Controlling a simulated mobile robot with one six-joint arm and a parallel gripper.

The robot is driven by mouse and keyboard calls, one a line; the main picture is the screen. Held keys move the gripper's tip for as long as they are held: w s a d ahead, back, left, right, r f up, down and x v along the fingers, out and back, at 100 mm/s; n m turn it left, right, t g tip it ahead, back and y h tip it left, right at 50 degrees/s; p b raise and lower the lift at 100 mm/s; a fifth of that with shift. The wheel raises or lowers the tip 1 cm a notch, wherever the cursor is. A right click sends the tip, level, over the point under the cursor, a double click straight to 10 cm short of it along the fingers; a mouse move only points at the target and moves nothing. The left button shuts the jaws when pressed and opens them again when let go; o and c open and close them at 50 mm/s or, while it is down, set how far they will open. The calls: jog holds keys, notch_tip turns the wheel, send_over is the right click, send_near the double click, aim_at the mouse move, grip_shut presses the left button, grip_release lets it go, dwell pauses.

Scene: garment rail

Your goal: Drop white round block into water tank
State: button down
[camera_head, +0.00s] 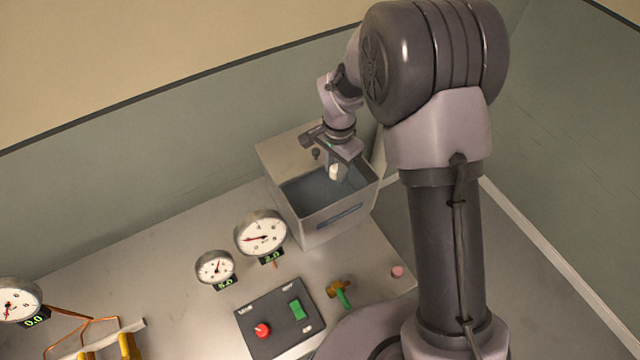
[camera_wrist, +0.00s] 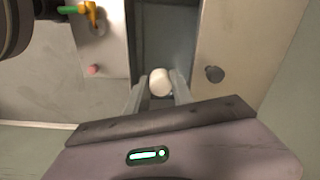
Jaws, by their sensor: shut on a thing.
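The white round block (camera_head: 334,172) is held at the end of my gripper (camera_head: 333,169), above the opening of the water tank. In the wrist view the white block (camera_wrist: 160,82) sits between the two fingers of my gripper (camera_wrist: 160,88), which are shut on it. The water tank (camera_head: 337,227) is a grey box at the back right of the bench, with dark water inside. Its flat lid part (camera_head: 287,153) covers the left rear, and it also shows in the wrist view (camera_wrist: 222,40). The gripper's fingers partly hide the block in the head view.
Two gauges (camera_head: 261,233) (camera_head: 215,267) stand left of the tank, and another gauge (camera_head: 19,300) is at far left. A control box (camera_head: 275,318) with a red knob and green switch, a valve (camera_head: 339,291) and a pink round piece (camera_head: 397,271) are in front.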

notch_tip(320, 180, down, 3)
jog(key=shift+w+r+b, duration=0.1)
jog(key=shift+w+b, duration=0.05)
jog(key=shift+b, duration=0.4)
jog(key=shift+s, duration=0.2)
jog(key=c, duration=1)
grip_release()
jog(key=shift+w, duration=0.15)
jog(key=shift+r, duration=0.1)
notch_tip(320, 180, up, 17)
jog(key=shift+r+p, duration=0.2)
jog(key=shift+p, duration=0.6)
